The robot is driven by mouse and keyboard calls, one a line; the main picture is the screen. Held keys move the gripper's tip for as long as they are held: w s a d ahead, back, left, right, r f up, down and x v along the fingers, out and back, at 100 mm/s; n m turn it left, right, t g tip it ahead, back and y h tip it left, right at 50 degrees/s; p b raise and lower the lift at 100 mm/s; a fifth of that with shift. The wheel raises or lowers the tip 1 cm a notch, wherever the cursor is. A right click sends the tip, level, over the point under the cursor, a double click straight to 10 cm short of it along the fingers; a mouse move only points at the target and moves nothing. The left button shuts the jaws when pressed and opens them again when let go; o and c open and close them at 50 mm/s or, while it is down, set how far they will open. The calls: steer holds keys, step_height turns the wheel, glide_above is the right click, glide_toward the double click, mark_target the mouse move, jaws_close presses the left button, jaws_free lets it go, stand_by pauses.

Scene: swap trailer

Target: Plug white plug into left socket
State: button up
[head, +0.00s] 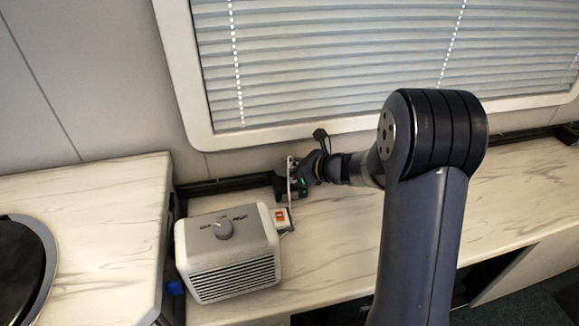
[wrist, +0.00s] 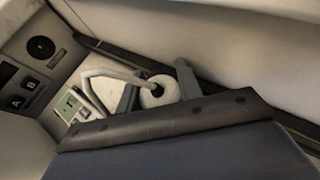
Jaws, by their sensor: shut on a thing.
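My gripper (head: 291,186) is beside the wall strip behind the counter, to the right of the grey heater-like box. In the wrist view its two fingers (wrist: 158,90) are shut on the white plug (wrist: 158,95), which is round-ended with a white cable (wrist: 105,73) looping off to the left. In the head view the plug is mostly hidden by my gripper, and the white cable (head: 289,172) shows beside it. A dark panel marked A and B (wrist: 22,90) is at the left of the wrist view. I cannot tell which opening is the left socket.
The grey box (head: 228,252) with a knob stands on the marble counter (head: 340,225). A higher counter (head: 85,225) is at the left. A window with blinds (head: 350,55) is above.

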steer(key=shift+f+b, duration=0.5)
steer(key=shift+f, duration=0.05)
steer(key=o, duration=1.1)
steer(key=shift+c, duration=0.2)
steer(key=shift+d+r, duration=0.1)
steer(key=shift+s+d+r, duration=0.15)
steer(key=shift+s+d, duration=0.05)
steer(key=shift+d, duration=0.1)
steer(key=p+v, duration=0.1)
steer(key=v, duration=0.9)
steer(key=shift+s, duration=0.15)
steer(key=shift+a, duration=0.15)
